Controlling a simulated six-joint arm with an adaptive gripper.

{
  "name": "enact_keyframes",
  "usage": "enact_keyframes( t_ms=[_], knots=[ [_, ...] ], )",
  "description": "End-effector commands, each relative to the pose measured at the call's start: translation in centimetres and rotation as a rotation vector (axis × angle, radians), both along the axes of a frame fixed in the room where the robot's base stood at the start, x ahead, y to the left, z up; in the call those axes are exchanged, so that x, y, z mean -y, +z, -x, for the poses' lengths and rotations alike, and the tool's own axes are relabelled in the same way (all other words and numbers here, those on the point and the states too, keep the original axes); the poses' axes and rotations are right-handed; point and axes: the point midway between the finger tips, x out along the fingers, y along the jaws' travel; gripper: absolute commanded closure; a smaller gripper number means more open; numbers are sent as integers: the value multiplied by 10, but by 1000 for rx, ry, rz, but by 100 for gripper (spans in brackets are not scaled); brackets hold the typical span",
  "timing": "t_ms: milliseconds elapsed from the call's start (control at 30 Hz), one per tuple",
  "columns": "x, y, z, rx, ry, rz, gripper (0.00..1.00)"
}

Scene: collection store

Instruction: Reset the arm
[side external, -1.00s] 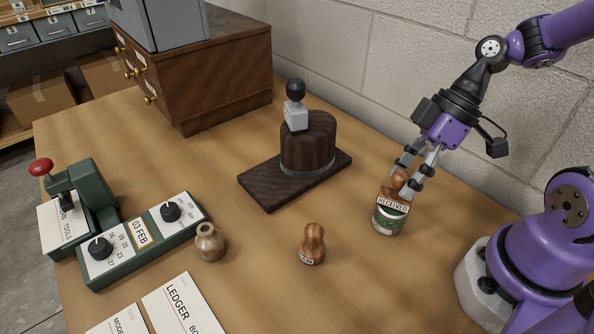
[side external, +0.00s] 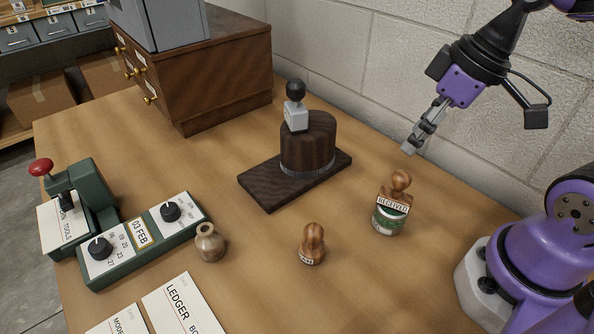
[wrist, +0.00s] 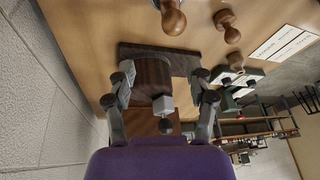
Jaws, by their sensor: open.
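My gripper (side external: 418,139) is raised above the table at the right, empty and apart from everything. In the wrist view my gripper (wrist: 164,97) shows its two fingers spread wide. A wooden-handled stamp marked RECEIVED (side external: 396,190) sits on top of a green tin (side external: 389,219), below my gripper. In the wrist view a wooden stamp handle (wrist: 173,20) shows at the top edge.
A dark wooden block with a black-knobbed grey piece (side external: 296,116) stands on a dark base (side external: 268,191). Another wooden stamp (side external: 313,245), a small round jar (side external: 209,243), a green date device (side external: 112,258) and a ledger card (side external: 180,308) lie on the table (side external: 270,285). A wooden drawer cabinet (side external: 220,80) stands behind.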

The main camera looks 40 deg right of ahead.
Motion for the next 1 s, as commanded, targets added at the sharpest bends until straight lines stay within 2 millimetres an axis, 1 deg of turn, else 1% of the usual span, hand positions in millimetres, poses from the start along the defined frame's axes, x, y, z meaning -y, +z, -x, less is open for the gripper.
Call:
enact_keyframes(
  t_ms=[33, 133, 200, 300, 1000],
  knots=[
    [-3, 4, 1, 46, -63, 25, 38],
    [1, 11, 1, 117, -201, 44, 38],
    [4, 14, 2, 150, -264, 44, 38],
    [7, 15, 3, 169, -308, 44, 38],
    [7, 15, 2, 168, -311, 46, 38]
  ],
)
